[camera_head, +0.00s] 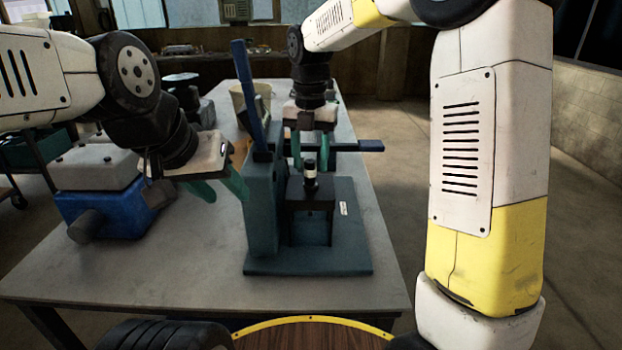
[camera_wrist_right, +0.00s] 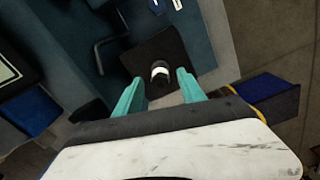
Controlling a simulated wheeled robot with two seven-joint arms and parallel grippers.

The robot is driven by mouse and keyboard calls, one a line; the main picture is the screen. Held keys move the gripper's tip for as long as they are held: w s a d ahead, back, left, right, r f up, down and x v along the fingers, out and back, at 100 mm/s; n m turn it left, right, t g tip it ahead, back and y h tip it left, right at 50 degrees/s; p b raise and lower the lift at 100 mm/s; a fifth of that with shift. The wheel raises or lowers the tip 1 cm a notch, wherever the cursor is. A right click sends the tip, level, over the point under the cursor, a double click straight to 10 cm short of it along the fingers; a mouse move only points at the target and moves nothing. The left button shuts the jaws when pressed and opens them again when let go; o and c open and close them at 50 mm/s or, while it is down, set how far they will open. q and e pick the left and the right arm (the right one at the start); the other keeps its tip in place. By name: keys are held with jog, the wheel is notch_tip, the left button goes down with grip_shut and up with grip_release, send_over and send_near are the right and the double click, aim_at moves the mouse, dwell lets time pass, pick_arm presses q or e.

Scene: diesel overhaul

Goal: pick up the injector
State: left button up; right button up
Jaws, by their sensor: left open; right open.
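The injector (camera_head: 310,174) is a small dark cylinder with a white band. It stands upright on the dark block (camera_head: 311,199) of a teal press-like stand (camera_head: 263,205). It also shows in the right wrist view (camera_wrist_right: 159,72), between and beyond the tips of the teal fingers. My right gripper (camera_head: 311,150) is open above the injector, with a finger to either side; I cannot tell whether either one touches it. My left gripper (camera_head: 219,187) is open and empty over the table, left of the stand.
The stand's blue upright bar (camera_head: 244,92) rises between my two grippers, and a blue lever (camera_head: 357,146) sticks out to the right. A blue and grey machine (camera_head: 104,203) sits on the table's left. A pale bucket (camera_head: 262,92) stands behind. The table (camera_head: 170,262) is clear at front left.

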aim_at(310, 190)
jog(key=shift+f, duration=1.35)
grip_shut()
dwell(0.3)
